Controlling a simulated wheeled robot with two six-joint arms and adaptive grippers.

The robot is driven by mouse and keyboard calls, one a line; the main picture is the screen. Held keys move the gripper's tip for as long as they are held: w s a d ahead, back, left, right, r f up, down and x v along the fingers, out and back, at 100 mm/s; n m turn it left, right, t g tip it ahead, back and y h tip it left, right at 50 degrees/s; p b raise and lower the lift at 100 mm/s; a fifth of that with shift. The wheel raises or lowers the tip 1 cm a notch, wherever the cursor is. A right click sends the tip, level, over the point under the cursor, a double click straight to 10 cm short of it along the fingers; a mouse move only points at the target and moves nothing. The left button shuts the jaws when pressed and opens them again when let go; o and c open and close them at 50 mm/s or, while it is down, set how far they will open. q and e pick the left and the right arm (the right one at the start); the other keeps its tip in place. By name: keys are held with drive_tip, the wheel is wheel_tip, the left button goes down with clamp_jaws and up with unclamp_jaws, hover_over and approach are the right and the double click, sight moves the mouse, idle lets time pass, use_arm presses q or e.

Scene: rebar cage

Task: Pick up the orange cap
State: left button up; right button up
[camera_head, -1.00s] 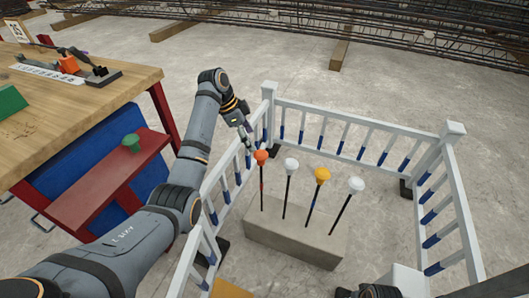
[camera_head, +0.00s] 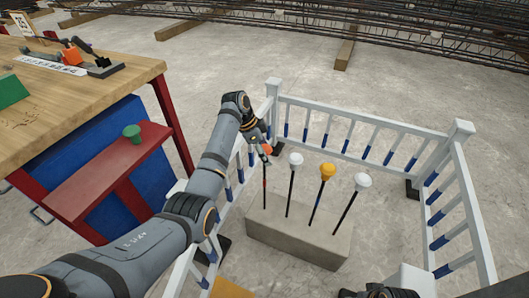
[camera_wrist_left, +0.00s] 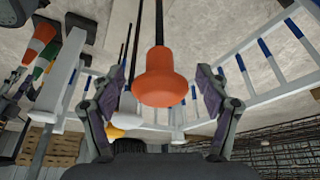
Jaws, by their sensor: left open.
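The orange cap (camera_head: 267,149) sits on top of a dark upright rod at the left end of a row of rods, partly hidden by my left gripper in the head view. In the left wrist view the orange cap (camera_wrist_left: 160,80) lies between the two open fingers, apart from both. My left gripper (camera_head: 262,146) is open around the cap, with its fingers (camera_wrist_left: 158,85) on either side. My right gripper is not clearly in view; only a dark part of my right arm shows at the bottom edge.
White caps (camera_head: 296,159) (camera_head: 363,181) and a yellow cap (camera_head: 327,171) stand on rods beside it, in a concrete block (camera_head: 290,240). A white and blue railing (camera_head: 360,125) surrounds the block. A wooden table (camera_head: 110,85) with a green cap (camera_head: 131,132) on a red shelf (camera_head: 100,175) is left.

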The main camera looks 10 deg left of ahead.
use_arm(q)
drive_tip(key=shift+c, duration=0.6)
drive_tip(key=c, duration=0.9)
drive_tip(key=shift+r, duration=0.1)
